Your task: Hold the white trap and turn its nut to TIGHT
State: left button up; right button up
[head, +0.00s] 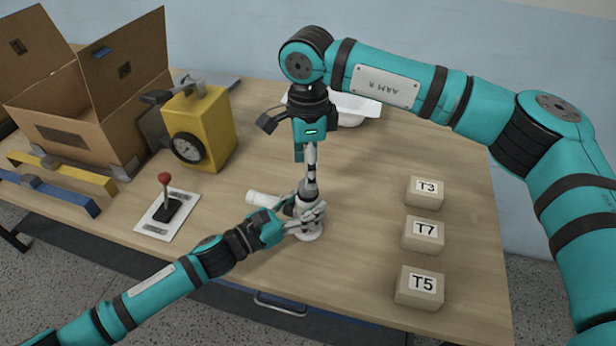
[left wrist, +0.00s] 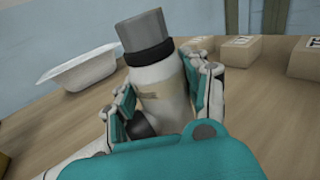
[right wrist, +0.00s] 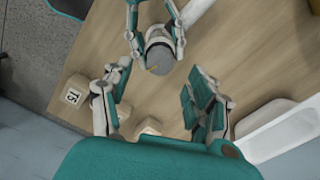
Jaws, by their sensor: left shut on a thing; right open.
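The white trap (head: 307,232) stands upright near the middle of the table, with a white side pipe (head: 264,199) pointing left. In the left wrist view, the white body (left wrist: 165,92) has a dark collar (left wrist: 149,55) and a grey cylindrical top (left wrist: 147,34). I cannot tell which part is the nut, and no TIGHT mark is readable. My left gripper (head: 303,219) is shut around the body. My right gripper (right wrist: 158,78) points down above the trap, open, fingers apart. In the right wrist view the grey top (right wrist: 160,59) lies just beyond its fingers, apart from them.
Boxes T3 (head: 425,192), T7 (head: 422,233) and T5 (head: 419,287) line the right. A white basin (head: 355,108) is behind. On the left are a yellow gauge block (head: 207,122), a red-knobbed lever (head: 165,179) and an open carton (head: 100,115). Bare table lies between trap and boxes.

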notch_tip(320, 180, up, 8)
jog(key=shift+f, duration=0.25)
pick_arm(q)
jog(key=o, duration=1.4)
jog(key=shift+c, duration=0.2)
